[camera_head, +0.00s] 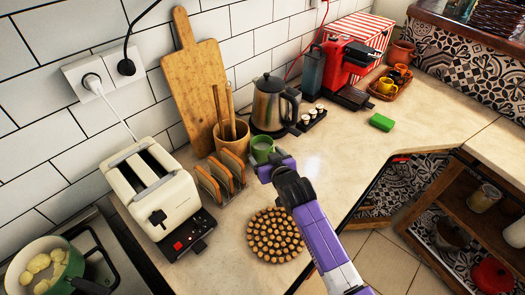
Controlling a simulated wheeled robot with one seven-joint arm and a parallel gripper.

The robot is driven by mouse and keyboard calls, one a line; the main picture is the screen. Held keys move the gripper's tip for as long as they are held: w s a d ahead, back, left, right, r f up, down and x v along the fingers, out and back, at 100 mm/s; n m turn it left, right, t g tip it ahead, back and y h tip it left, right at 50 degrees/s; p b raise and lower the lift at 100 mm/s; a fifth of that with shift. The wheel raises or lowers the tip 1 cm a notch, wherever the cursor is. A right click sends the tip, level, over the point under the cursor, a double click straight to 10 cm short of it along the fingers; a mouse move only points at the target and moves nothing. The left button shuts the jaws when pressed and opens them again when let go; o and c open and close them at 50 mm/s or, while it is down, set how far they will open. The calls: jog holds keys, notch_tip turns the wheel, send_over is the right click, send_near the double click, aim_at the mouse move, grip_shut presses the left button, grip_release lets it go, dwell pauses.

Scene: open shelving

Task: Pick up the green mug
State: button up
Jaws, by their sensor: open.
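The green mug (262,146) stands on the pale countertop, just right of the wooden utensil holder and in front of the kettle. Its rim and pale inside face up; its lower right part is hidden behind my gripper. My gripper (270,163) is open, at the end of my purple and black arm that reaches in from the lower right. Its fingers are right at the near side of the mug in the picture. I cannot tell whether they touch it or how they sit around it.
A toast rack (222,180) and toaster (152,188) stand left; the utensil holder (233,138) and cutting board (193,85) are behind. A kettle (268,103) is close behind the mug. A round brown trivet (275,235) lies in front. Counter to the right is mostly clear.

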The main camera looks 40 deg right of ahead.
jog(key=shift+w+d+f, duration=0.2)
jog(key=shift+w, duration=0.25)
jog(key=c, duration=1.6)
jog(key=shift+r, duration=0.1)
grip_shut()
jog(key=shift+r, duration=0.1)
